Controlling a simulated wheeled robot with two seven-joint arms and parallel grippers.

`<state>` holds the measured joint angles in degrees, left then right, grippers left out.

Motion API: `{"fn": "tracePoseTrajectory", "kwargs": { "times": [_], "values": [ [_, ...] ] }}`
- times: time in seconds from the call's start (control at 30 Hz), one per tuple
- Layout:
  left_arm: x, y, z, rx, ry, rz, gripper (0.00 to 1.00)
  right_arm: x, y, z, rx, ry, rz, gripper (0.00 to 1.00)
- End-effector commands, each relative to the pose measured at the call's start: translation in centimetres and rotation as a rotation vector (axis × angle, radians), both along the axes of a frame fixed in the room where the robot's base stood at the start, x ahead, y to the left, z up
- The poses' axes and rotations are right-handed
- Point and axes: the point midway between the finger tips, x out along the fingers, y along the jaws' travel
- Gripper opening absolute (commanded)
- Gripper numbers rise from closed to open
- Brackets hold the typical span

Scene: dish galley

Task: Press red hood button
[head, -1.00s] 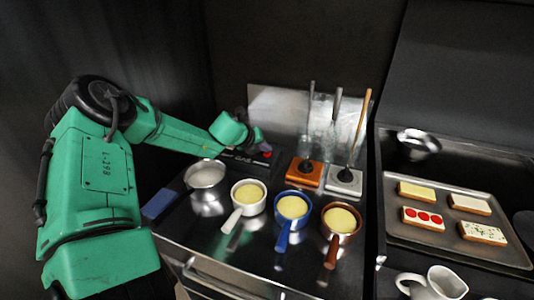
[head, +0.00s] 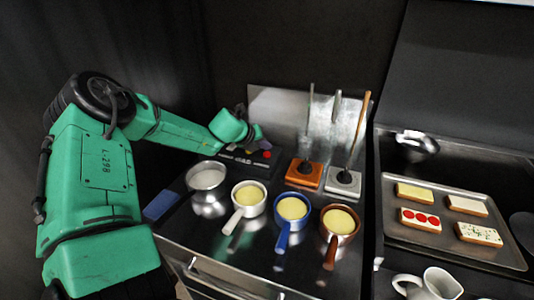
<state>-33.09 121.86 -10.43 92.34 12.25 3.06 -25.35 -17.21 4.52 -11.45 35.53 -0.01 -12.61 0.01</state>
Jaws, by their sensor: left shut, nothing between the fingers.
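The red button (head: 267,154) is a small red dot at the right end of a dark control panel (head: 240,161) with pale lettering, at the back of the counter. My left gripper (head: 259,141) is shut and empty, a little above and left of the red button. Its fingertips are small and dark here, and I cannot tell whether they touch the panel. My green left arm reaches in from the left. My right gripper is not in view.
A steel pot (head: 207,184), a white pan (head: 249,196), a blue pan (head: 292,211) and a brown pan (head: 340,222) stand in front of the panel. Upright tools stand in an orange block (head: 304,174) and a grey block (head: 343,181). A toast tray (head: 400,240) lies right.

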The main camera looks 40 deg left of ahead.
Motion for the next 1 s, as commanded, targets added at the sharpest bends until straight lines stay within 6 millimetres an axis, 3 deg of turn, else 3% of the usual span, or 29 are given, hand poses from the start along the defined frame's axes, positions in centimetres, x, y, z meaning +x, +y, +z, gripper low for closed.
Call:
{"fn": "tracePoseTrajectory", "kwargs": {
  "times": [0.47,1.0],
  "values": [
    [0.0,0.0,5.0,0.001,-0.001,0.0,0.0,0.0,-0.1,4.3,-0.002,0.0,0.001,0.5],
    [0.0,0.0,4.9,0.0,0.0,0.0,0.0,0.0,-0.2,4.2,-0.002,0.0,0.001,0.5]
  ]
}}
